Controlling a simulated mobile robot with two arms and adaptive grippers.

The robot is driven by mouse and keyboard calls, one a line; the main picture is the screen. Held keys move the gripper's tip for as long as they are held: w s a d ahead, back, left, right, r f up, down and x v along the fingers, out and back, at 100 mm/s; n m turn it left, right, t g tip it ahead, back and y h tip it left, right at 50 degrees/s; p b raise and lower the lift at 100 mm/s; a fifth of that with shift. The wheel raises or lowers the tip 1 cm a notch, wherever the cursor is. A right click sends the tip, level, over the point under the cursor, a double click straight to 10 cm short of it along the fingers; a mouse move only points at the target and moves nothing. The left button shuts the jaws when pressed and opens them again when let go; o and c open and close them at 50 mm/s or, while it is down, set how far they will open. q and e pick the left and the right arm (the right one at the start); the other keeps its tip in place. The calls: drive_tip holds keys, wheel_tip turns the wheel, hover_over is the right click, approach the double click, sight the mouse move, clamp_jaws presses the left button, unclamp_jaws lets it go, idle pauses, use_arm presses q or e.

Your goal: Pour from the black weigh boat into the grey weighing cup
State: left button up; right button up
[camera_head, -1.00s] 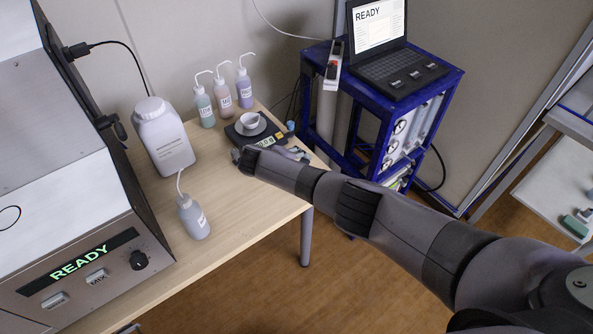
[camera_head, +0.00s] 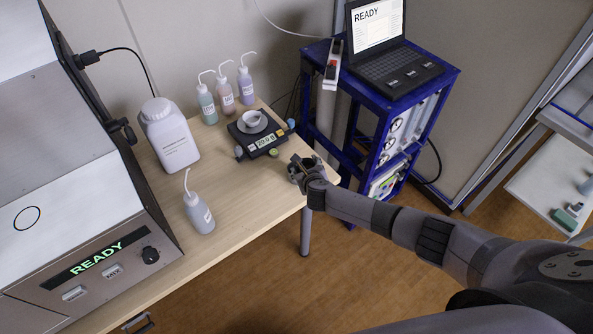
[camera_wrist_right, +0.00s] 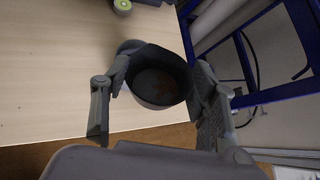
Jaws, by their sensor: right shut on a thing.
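The black weigh boat (camera_wrist_right: 160,77) is a dark round dish with a brownish patch on its inside bottom. My right gripper (camera_wrist_right: 166,66) is shut on it, one finger on each side, and its opening faces the wrist camera. In the head view my right gripper (camera_head: 304,170) is over the table's right edge, right of and nearer than the balance; the boat is hard to make out there. The grey weighing cup (camera_head: 252,120) stands upright on the black balance (camera_head: 246,140), apart from the gripper. Its inside contents cannot be made out. My left gripper is not in view.
Wash bottles (camera_head: 207,104) stand behind the balance. A white jug (camera_head: 168,136) and another wash bottle (camera_head: 198,208) stand left of it. A blue cart (camera_head: 400,95) with a laptop stands right. The table's front middle (camera_head: 245,195) is clear.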

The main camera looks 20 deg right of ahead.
drive_tip(key=shift+s+d+f+t+y+b, duration=0.15)
drive_tip(key=shift+f+t+y+b, duration=0.2)
drive_tip(key=shift+b, duration=0.3)
drive_tip(key=shift+r+m+p, duration=0.3)
drive_tip(key=shift+r+p, duration=0.05)
drive_tip(key=shift+r, duration=0.3)
wheel_tip(320, 180, up, 3)
drive_tip(key=p, duration=0.3)
drive_tip(key=shift+p, duration=0.35)
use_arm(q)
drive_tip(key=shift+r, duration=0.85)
